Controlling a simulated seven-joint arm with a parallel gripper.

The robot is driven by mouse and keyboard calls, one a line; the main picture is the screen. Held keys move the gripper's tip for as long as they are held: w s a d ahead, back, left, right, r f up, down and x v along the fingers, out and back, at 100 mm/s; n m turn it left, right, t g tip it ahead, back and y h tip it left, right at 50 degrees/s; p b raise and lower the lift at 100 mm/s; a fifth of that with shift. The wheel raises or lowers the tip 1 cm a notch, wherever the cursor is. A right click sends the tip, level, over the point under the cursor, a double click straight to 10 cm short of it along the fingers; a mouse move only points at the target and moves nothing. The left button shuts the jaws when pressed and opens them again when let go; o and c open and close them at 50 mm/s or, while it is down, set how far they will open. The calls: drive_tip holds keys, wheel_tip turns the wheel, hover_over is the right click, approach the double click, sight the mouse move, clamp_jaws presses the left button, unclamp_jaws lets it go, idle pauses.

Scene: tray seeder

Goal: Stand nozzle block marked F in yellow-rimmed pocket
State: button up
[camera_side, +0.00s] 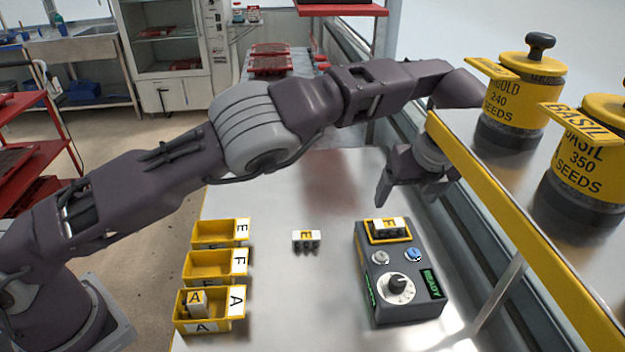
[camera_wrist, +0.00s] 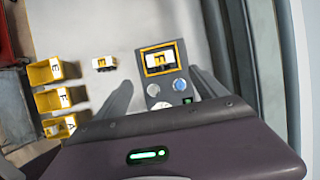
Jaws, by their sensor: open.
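The nozzle block marked F (camera_side: 389,226) sits in the yellow-rimmed pocket (camera_side: 369,239) on top of the grey control box, its F label facing the side camera. In the wrist view the block (camera_wrist: 159,61) shows inside the pocket's yellow rim (camera_wrist: 143,64). My gripper (camera_side: 413,197) is open and empty, above and behind the pocket, apart from the block. In the wrist view its two fingers (camera_wrist: 160,84) stand wide apart, below and either side of the pocket.
A block marked E (camera_side: 306,240) lies on the bench left of the control box (camera_side: 400,305). Yellow bins E (camera_side: 218,233) and F (camera_side: 212,265) look empty; bin A (camera_side: 205,323) holds an A block. A shelf with yellow seed hoppers (camera_side: 520,95) stands at right.

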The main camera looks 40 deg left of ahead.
drive_tip(key=s+a+r+n+h, duration=0.2)
drive_tip(key=s+a+r+n, duration=0.3)
drive_tip(key=a+r+n, duration=0.25)
drive_tip(key=s+a+r+n+h, duration=0.2)
drive_tip(key=s+a+r+n, duration=0.3)
drive_tip(key=a+r+n, duration=0.3)
drive_tip(key=s+a+r+n+t, duration=0.1)
drive_tip(key=s+a+n, duration=0.25)
drive_tip(key=s, duration=0.65)
drive_tip(key=s+a+r+n, duration=0.15)
drive_tip(key=s+n, duration=0.25)
drive_tip(key=s, duration=0.5)
drive_tip(key=s+a+f+n+t, duration=0.1)
drive_tip(key=s+f+n, duration=0.3)
drive_tip(key=s, duration=0.4)
drive_tip(key=shift+f+y, duration=0.4)
drive_tip(key=shift+f, duration=0.45)
drive_tip(key=shift+a, duration=0.1)
